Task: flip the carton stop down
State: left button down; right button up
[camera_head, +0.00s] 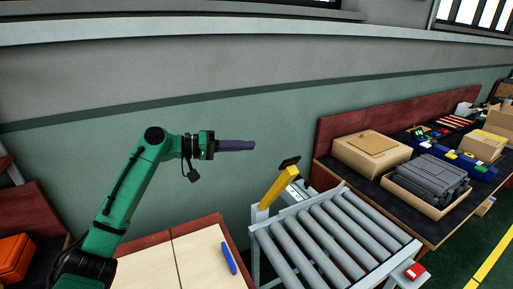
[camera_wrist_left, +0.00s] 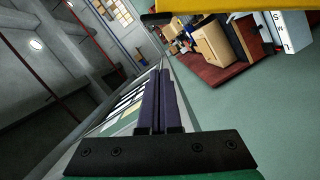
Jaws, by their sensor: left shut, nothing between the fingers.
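In the left wrist view the shut fingers (camera_wrist_left: 159,75) point away from the camera, and a yellow bar (camera_wrist_left: 235,9), apparently the stop, crosses the top right. My right gripper is not in view.
The grey roller conveyor (camera_head: 256,240) has empty rollers and a red button box (camera_head: 414,272) at its right. A pale-topped table (camera_head: 150,267) with a blue marker-like object (camera_head: 228,258) stands left. A bench with cardboard boxes (camera_head: 372,150) stands behind right. Air around the gripper is clear.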

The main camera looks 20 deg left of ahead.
pick_arm(q)
jog(key=w+d+f+p, duration=0.2)
jog(key=d+p, duration=0.3)
jog(key=d, duration=0.4)
jog(key=shift+w+f, duration=0.35)
jog(key=shift+f, duration=0.1)
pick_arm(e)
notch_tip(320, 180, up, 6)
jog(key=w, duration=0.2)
pick_arm(q)
jog(key=shift+w+d, duration=0.1)
jog(key=shift+w, duration=0.05)
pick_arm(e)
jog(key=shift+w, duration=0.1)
pick_arm(q)
jog(key=shift+f, duration=0.15)
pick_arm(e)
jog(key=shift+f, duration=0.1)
